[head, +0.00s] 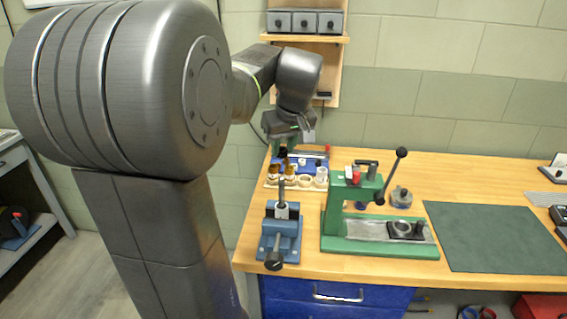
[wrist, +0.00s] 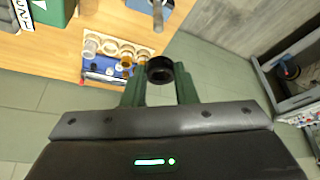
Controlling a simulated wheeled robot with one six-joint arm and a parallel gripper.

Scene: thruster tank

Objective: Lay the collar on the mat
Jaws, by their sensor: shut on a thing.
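A black ring, which I take to be the collar (wrist: 160,69), sits between the green fingertips of my gripper (wrist: 160,80) in the wrist view. My gripper is shut on it and holds it up in the air. In the head view my gripper (head: 288,138) is above the back left of the bench, and I cannot make out the ring there. The dark green mat (head: 490,236) lies flat and bare on the right part of the bench, well away from my gripper.
A rack (head: 297,184) with several rings and pots stands on the bench below my gripper. A blue vise (head: 281,240) stands in front of it. A green lever press (head: 375,238) and a small jar (head: 401,197) stand between there and the mat.

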